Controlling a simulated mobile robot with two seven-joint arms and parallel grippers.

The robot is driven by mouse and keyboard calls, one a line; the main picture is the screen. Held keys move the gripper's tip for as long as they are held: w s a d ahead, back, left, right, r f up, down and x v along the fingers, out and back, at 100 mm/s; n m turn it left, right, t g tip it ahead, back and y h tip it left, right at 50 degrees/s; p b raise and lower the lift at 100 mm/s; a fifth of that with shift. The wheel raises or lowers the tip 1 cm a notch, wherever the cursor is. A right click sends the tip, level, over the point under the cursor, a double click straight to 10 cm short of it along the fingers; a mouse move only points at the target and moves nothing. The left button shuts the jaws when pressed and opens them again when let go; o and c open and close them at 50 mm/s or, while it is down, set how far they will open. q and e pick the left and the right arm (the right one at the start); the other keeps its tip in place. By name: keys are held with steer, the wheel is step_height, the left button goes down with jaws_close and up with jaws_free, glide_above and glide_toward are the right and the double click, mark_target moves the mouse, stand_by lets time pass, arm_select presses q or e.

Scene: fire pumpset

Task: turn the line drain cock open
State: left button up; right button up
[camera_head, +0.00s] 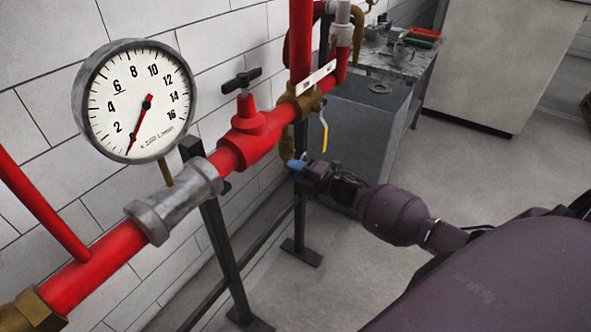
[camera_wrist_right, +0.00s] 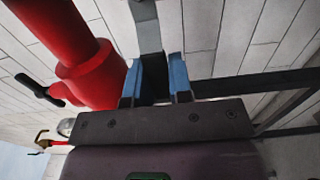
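A brass fitting (camera_head: 286,148) hangs below the red pipe line, under a brass valve body (camera_head: 300,101) with a yellow-gripped lever (camera_head: 324,136). I cannot tell for sure which part is the line drain cock. My right gripper (camera_head: 295,164) has its blue fingertips at the lower end of the brass fitting, below the yellow lever; contact is unclear. In the right wrist view the two blue fingers (camera_wrist_right: 156,82) stand apart. A grey flat bar (camera_wrist_right: 146,24) runs down toward the gap between them; whether it is between the fingers is unclear. My left gripper is not in view.
A red valve with a black handle (camera_head: 242,80) and a round pressure gauge (camera_head: 137,101) sit along the pipe. Dark support posts (camera_head: 226,255) stand on the floor. A grey box (camera_head: 362,115) and a workbench (camera_head: 410,62) are behind. Floor at right is clear.

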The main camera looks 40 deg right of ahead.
jaws_close()
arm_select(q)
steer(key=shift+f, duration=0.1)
arm_select(e)
steer(key=shift+f, duration=0.1)
